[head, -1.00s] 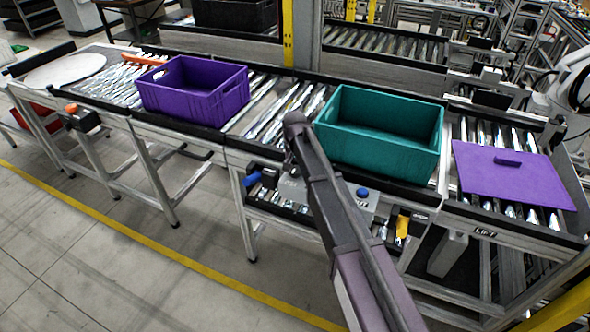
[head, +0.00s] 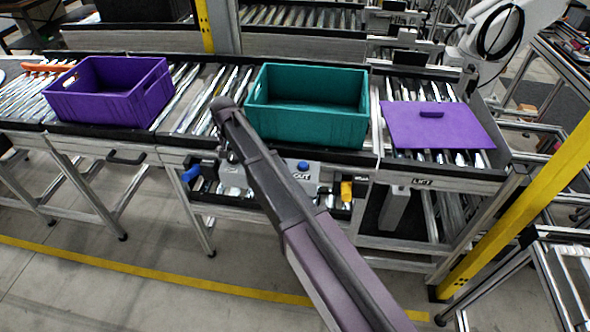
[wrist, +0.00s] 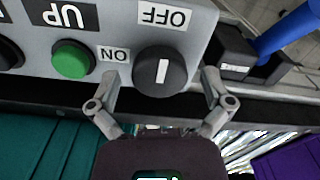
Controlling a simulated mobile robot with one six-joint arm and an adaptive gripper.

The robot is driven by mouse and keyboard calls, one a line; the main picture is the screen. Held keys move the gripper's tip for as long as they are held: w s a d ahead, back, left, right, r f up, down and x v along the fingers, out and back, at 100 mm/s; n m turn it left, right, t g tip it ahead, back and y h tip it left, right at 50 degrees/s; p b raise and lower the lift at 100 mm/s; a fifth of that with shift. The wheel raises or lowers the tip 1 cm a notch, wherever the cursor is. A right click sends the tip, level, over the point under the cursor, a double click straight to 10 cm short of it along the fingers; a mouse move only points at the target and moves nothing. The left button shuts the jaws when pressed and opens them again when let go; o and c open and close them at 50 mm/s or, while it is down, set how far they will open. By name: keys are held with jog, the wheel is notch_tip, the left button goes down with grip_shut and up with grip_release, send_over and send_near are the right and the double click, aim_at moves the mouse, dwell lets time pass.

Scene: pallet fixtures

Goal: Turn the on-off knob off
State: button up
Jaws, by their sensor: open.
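The on-off knob (wrist: 148,84) is round and black with a white line across its face. In the wrist view it sits on a grey control box (wrist: 205,20), which also shows in the head view (head: 300,166). The picture shows the labels upside down: OFF lies above the knob, ON to its left. The white line stands nearly vertical in the picture. My gripper (wrist: 160,76) is open, one finger on each side of the knob; I cannot tell whether they touch it. In the head view my arm hides the knob and gripper.
A green button (wrist: 72,60) lies left of the knob, and a blue handle (wrist: 288,30) right of the box. In the head view a teal crate (head: 310,124) and a purple crate (head: 105,105) stand on the conveyor. A yellow post (head: 520,210) rises at right.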

jog(key=shift+n, duration=0.5)
